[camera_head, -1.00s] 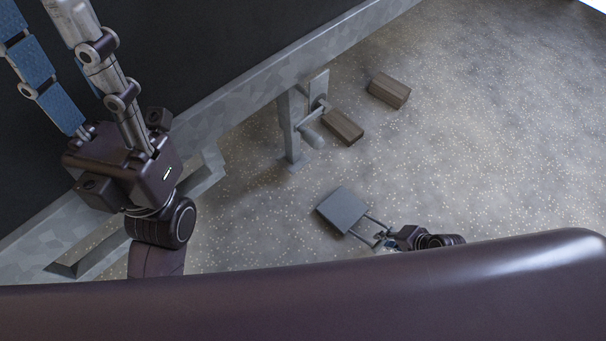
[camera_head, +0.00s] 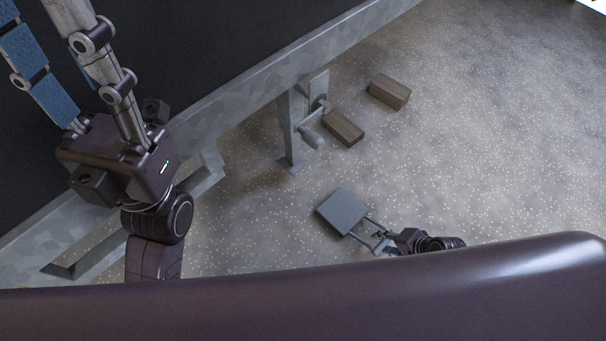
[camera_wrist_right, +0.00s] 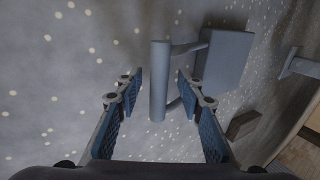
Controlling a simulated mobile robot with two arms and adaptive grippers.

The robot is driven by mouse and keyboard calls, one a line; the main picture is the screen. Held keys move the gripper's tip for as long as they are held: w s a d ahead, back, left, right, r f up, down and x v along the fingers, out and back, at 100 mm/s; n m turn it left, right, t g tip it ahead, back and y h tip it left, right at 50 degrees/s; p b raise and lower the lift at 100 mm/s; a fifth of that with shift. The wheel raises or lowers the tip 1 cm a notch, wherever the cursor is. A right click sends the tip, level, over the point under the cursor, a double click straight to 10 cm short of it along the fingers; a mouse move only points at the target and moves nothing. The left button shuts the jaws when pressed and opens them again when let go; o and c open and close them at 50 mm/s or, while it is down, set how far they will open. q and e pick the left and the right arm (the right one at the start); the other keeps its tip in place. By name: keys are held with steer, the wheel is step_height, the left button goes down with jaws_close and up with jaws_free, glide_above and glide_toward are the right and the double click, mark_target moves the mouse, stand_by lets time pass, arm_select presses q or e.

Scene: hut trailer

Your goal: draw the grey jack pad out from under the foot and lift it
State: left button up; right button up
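The grey jack pad (camera_head: 342,210) is a flat square plate, clear of the jack leg's foot (camera_head: 293,163) and to its lower right. I cannot tell whether it touches the floor. Two rods join it to a handle bar, which stands between my right fingers in the right wrist view (camera_wrist_right: 158,80); the pad is beyond it (camera_wrist_right: 226,62). My right gripper (camera_head: 384,240) is open around the bar, with a gap on each side (camera_wrist_right: 159,88). My left gripper (camera_head: 60,40) is open and empty at the upper left; its fingertips are partly cut off.
Two brown blocks (camera_head: 343,128) (camera_head: 389,91) lie on the speckled floor beyond the foot. A grey trailer beam (camera_head: 250,85) runs diagonally above the jack leg, with a step-like bracket (camera_head: 205,170) below it. The floor right of the pad is clear.

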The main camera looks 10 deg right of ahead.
steer(key=v, duration=1.2)
steer(key=shift+d, duration=0.1)
